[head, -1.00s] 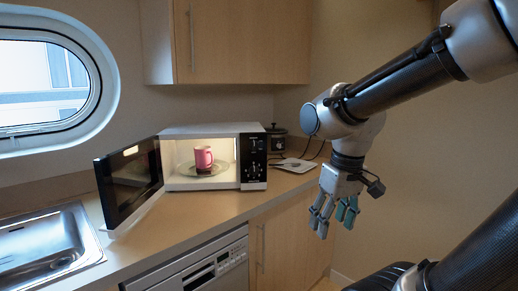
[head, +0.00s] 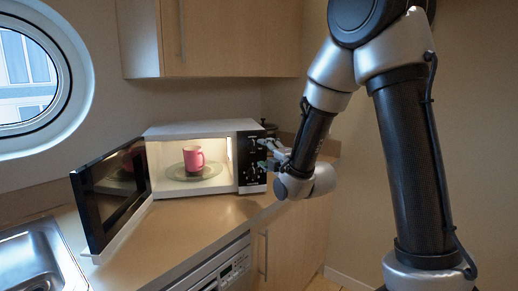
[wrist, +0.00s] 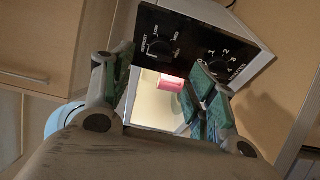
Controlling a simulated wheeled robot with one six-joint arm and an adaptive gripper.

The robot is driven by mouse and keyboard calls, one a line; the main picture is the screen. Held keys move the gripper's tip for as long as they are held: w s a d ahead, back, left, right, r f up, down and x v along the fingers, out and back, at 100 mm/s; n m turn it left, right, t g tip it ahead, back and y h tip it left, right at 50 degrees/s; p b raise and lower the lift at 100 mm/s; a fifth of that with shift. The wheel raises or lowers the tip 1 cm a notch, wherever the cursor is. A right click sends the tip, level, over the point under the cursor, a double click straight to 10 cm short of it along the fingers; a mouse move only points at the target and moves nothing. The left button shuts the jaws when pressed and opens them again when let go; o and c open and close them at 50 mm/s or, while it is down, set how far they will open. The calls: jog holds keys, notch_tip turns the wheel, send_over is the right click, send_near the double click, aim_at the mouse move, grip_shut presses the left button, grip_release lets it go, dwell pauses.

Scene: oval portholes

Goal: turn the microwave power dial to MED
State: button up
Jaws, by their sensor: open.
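The white microwave (head: 200,130) stands on the counter with its door (head: 108,192) swung open to the left. Its black control panel (head: 254,180) is at the right, with two dials. The dial with word labels (wrist: 160,47), the power dial, shows in the wrist view between my fingers, nearer the left one. Its setting is too small to read surely. The number-marked dial (wrist: 217,66) is partly behind my right fingers. My gripper (wrist: 163,66) is open and empty, facing the panel. In the head view it is partly hidden by my arm. I cannot tell whether a finger touches anything.
A pink mug (head: 194,158) stands on the glass plate (head: 174,172) inside the lit microwave; it also shows in the wrist view (wrist: 171,83). A sink (head: 40,262) is at the left. Bare counter (head: 190,226) lies in front. A wall cabinet (head: 225,40) hangs above.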

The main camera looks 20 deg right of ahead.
aim_at(255, 147)
jog(key=x, duration=0.7)
jog(key=shift+w+a, duration=0.1)
jog(key=shift+w, duration=0.15)
jog(key=c, duration=1)
